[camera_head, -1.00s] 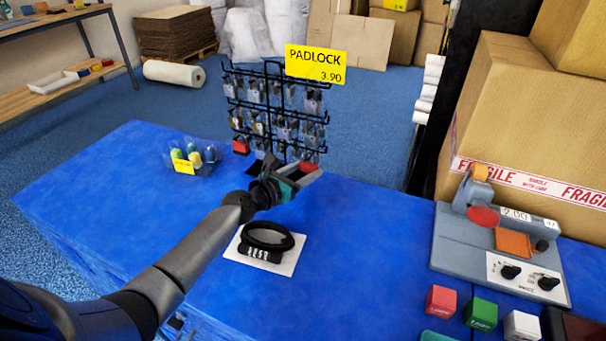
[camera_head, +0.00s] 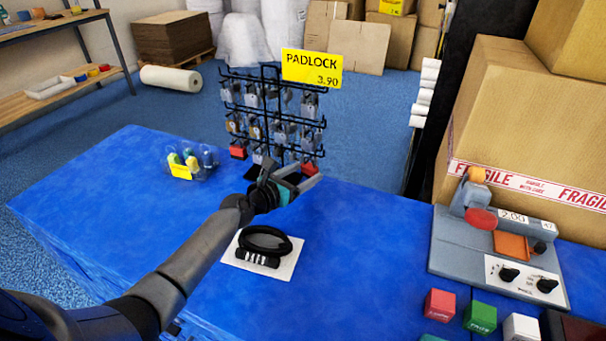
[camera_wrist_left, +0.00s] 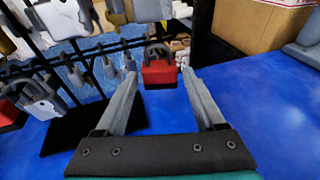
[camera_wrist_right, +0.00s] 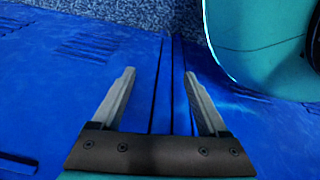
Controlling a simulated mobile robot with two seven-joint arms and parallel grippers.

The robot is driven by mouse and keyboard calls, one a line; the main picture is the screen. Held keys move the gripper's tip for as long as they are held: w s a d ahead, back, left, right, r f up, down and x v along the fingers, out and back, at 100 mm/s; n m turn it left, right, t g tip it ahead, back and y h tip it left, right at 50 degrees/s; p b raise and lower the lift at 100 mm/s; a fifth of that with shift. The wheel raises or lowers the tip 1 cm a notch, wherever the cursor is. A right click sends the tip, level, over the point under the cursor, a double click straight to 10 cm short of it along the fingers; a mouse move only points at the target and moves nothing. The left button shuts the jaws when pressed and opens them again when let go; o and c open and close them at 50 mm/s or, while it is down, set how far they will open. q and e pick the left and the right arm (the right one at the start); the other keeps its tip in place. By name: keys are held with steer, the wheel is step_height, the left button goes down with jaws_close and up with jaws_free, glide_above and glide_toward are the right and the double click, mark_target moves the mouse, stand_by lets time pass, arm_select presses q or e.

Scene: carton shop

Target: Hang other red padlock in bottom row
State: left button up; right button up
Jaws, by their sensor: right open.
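The black padlock rack (camera_head: 266,125) stands on the blue table, hung with rows of mostly grey padlocks. One red padlock (camera_head: 238,150) hangs at the left of the bottom row; it also shows at the left edge of the left wrist view (camera_wrist_left: 10,116). Another red padlock (camera_head: 309,168) is at the right end of the bottom row. In the left wrist view this padlock (camera_wrist_left: 159,72) hangs upright, shackle up, just beyond my fingertips. My left gripper (camera_head: 300,183) is open, with clear space on both sides of it. My right gripper (camera_wrist_right: 162,85) is open and empty over blue surface.
A yellow PADLOCK sign (camera_head: 312,68) tops the rack. A clear tray of small coloured items (camera_head: 190,162) stands left of it. A black cable lock on a white card (camera_head: 264,246) lies in front. A grey scale-like device (camera_head: 500,255) and coloured cubes (camera_head: 440,304) are at right.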

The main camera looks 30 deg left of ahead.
arm_select(q)
steer(key=shift+o, duration=1.2)
steer(key=shift+f, duration=0.1)
steer(key=shift+s, duration=0.1)
steer(key=shift+s, duration=0.1)
steer(key=p+v, duration=0.2)
steer(key=v, duration=0.5)
steer(key=shift+p, duration=0.4)
steer(key=v, duration=0.6)
steer(key=shift+s+p, duration=0.15)
steer(key=shift+p, duration=0.25)
steer(key=shift+v, duration=0.85)
arm_select(e)
steer(key=s+d+f, duration=0.2)
steer(key=s+d, duration=0.2)
steer(key=s, duration=0.2)
steer(key=shift+s+d, duration=0.2)
steer(key=shift+d, duration=0.1)
steer(key=shift+f, duration=0.1)
